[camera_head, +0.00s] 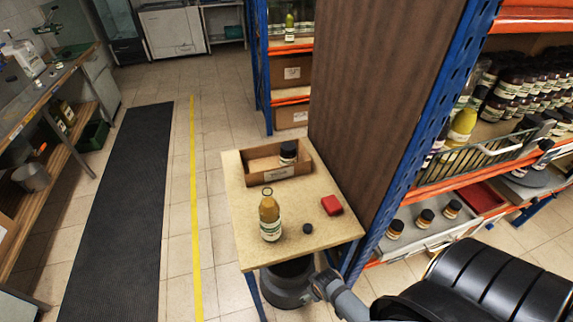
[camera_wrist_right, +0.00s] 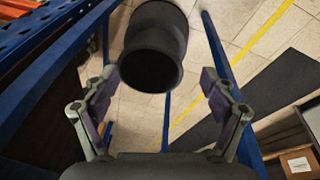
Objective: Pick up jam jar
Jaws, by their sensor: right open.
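A dark jar with a black lid and pale label (camera_head: 288,152) stands in the open cardboard box on the small table. More dark labelled jars (camera_head: 515,82) crowd the rack shelf at the right. Several black-lidded jars (camera_head: 425,218) stand in a grey tray lower in the rack. I cannot tell by sight which one is the jam jar. My right gripper (camera_wrist_right: 160,100) is open in the wrist view, with nothing between its fingers. A black cylinder (camera_wrist_right: 154,50) shows beyond it. No jar shows in that view. My left gripper is not in view.
The small table (camera_head: 243,235) holds a cardboard box (camera_head: 262,180), a yellow bottle (camera_head: 270,217), a red block (camera_head: 331,205) and a small dark cap (camera_head: 308,229). A blue rack upright (camera_head: 425,120) and brown panel (camera_head: 375,80) stand right. Floor left of the table is clear.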

